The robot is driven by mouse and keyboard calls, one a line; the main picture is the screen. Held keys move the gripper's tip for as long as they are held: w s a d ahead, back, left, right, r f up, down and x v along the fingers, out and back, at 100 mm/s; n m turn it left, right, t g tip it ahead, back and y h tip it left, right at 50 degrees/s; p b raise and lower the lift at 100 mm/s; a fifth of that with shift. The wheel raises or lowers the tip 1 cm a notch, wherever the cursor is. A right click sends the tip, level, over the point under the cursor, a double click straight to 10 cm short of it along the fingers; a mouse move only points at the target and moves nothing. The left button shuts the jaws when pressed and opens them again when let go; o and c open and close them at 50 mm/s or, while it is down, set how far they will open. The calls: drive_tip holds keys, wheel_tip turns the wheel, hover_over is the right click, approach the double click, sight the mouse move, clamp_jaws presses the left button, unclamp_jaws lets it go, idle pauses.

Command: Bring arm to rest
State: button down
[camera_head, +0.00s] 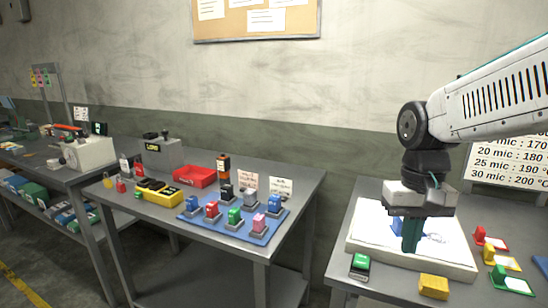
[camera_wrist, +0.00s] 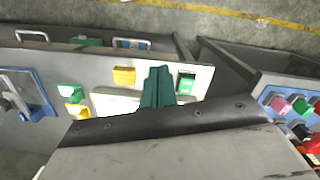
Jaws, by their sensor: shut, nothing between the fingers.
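My gripper (camera_head: 411,246) points down over a white board (camera_head: 368,249) on the right table. Its dark green fingers are together and hold nothing. In the wrist view the shut fingertips (camera_wrist: 159,72) show in front of the table's edge, between a yellow block (camera_wrist: 124,76) and a green-and-black device (camera_wrist: 186,83). My white arm comes in from the right in the head view. I cannot tell whether the fingertips touch the board.
The green-and-black device (camera_head: 360,266) and yellow block (camera_head: 433,287) lie in front of the board. Red, yellow and green items lie right of it. A blue mat (camera_head: 262,237) with several coloured pieces and a red tray (camera_head: 195,176) are on the left table. A sign (camera_head: 510,158) stands behind.

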drive_tip(key=s+d+n+t, duration=0.1)
drive_tip(key=s, duration=1.4)
drive_tip(key=shift+s+d+f+t, duration=0.2)
drive_tip(key=shift+f+t, duration=0.15)
drive_tip(key=shift+t, duration=0.05)
drive_tip(key=c, duration=2)
unclamp_jaws()
drive_tip(key=shift+s+r, duration=0.1)
drive_tip(key=shift+r, duration=0.1)
drive_tip(key=o, duration=1)
drive_tip(key=shift+r, duration=0.15)
drive_tip(key=m+g+y, duration=0.2)
drive_tip(key=m+g, duration=0.3)
approach(361, 262)
drive_tip(key=shift+s+f, duration=0.15)
drive_tip(key=shift+f, duration=0.15)
drive_tip(key=x, duration=0.7)
drive_tip(key=shift+f, duration=0.15)
